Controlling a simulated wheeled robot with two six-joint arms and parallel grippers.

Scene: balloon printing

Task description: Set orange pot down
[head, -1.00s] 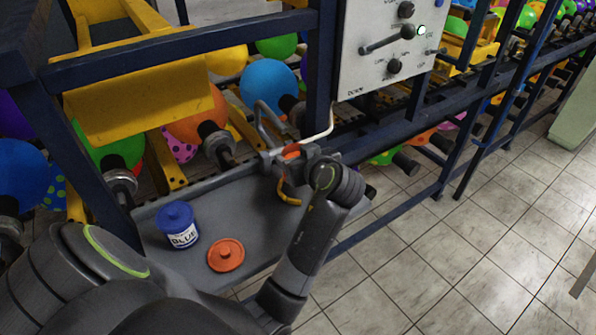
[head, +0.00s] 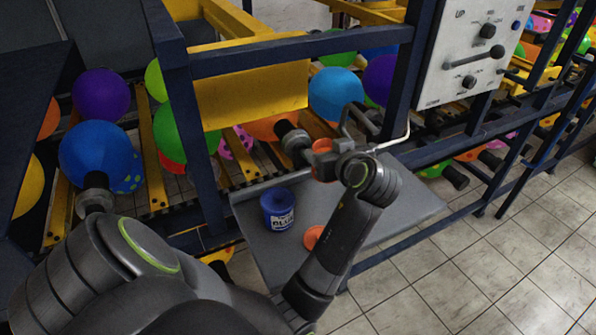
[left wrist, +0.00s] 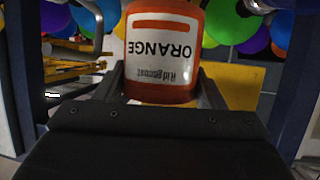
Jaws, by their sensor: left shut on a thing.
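The orange pot (head: 323,152) is held by my left gripper (head: 335,163), whose jaws are shut on it. In the left wrist view the pot (left wrist: 162,55) sits between the two fingers (left wrist: 160,88), with its white ORANGE label upside down to the camera. In the head view the gripper and wrist hide part of the pot. It appears above the back of the grey tray (head: 400,212), but I cannot tell how high. An orange lid (head: 313,237) lies on the tray, partly hidden by my arm. My right gripper is not in view.
A blue pot (head: 278,210) stands on the tray left of the lid. Bent metal rods (head: 394,141) and a dark blue frame post (head: 411,60) are close behind the gripper. The tray's right part is bare. A control panel (head: 472,55) is at upper right.

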